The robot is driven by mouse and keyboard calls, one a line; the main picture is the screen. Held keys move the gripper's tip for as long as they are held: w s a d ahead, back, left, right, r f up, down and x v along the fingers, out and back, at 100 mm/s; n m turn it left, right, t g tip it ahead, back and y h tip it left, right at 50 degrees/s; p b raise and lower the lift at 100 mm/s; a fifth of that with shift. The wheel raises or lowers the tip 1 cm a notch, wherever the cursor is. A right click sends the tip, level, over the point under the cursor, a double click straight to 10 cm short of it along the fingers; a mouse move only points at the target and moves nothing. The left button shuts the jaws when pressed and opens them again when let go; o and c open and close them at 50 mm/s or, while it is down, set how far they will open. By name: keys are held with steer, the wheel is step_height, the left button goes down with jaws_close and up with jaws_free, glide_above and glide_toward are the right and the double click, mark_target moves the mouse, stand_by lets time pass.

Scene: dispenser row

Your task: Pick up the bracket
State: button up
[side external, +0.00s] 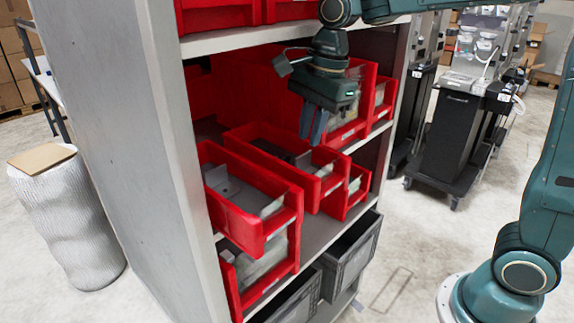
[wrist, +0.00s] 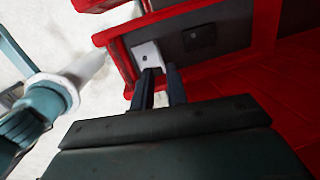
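My gripper (side external: 312,138) hangs over the middle red bin (side external: 268,163) on the shelf, fingers pointing down. In the wrist view the fingertips (wrist: 160,72) stand a little apart, with nothing visible between them. Just beyond them is a light grey metal piece (wrist: 147,52) with a hole, likely a bracket, at one end of a red bin. A dark piece (wrist: 200,38) with a black spot lies beside it. In the side view a light piece (side external: 324,171) shows near that bin's front. Whether the fingers touch anything is unclear.
A left red bin (side external: 282,239) holds grey metal parts (side external: 235,190). More red bins (side external: 350,132) sit behind and to the right. The shelf above (side external: 265,36) and grey side panel (side external: 120,120) bound the space. Dark crates (side external: 350,257) are below.

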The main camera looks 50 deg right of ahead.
mark_target(305, 156)
steer(key=shift+f, duration=0.35)
steer(key=shift+f, duration=0.1)
steer(key=shift+w+a+f, duration=0.1)
steer(key=shift+w+f, duration=0.05)
steer(key=shift+f, duration=0.65)
steer(key=shift+w+a+f, duration=0.1)
steer(key=shift+f, duration=0.75)
steer(key=shift+w+a+f, duration=0.1)
steer(key=shift+w+f, duration=0.05)
steer(key=shift+f, duration=0.65)
steer(key=shift+c, duration=0.4)
jaws_close()
steer(key=shift+r, duration=0.1)
